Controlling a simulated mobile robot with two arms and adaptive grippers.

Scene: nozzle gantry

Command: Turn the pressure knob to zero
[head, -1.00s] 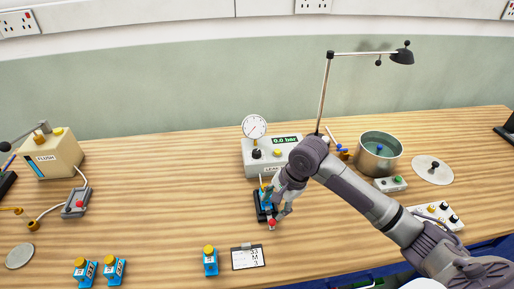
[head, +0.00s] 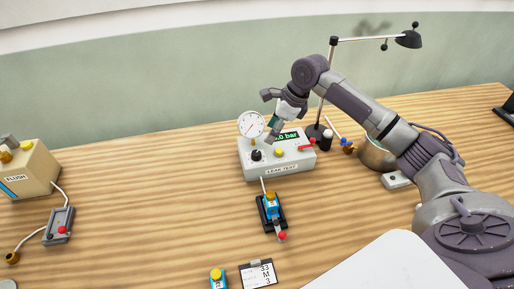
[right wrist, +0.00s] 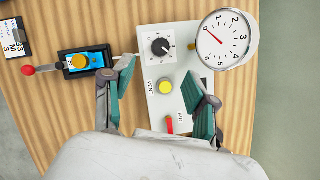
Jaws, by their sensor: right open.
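The pressure knob (head: 256,155) is a small black knob on the light grey leak test box (head: 283,168). In the right wrist view the knob (right wrist: 161,47) has a white pointer mark and a printed scale around it. The round white gauge (right wrist: 224,40) beside it has a red needle. A green display on the box, partly hidden, ends in "0 bar". My right gripper (head: 272,117) is above the box, open and empty. In the right wrist view its teal-padded fingers (right wrist: 163,92) are spread apart, with the knob beyond the tips and touching neither. My left gripper is not in view.
A yellow vent button (head: 279,151) and a red lever (head: 307,145) share the box. A blue nozzle in a black clamp (head: 271,212) is in front, linked by a tube. Bare table lies left of the box.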

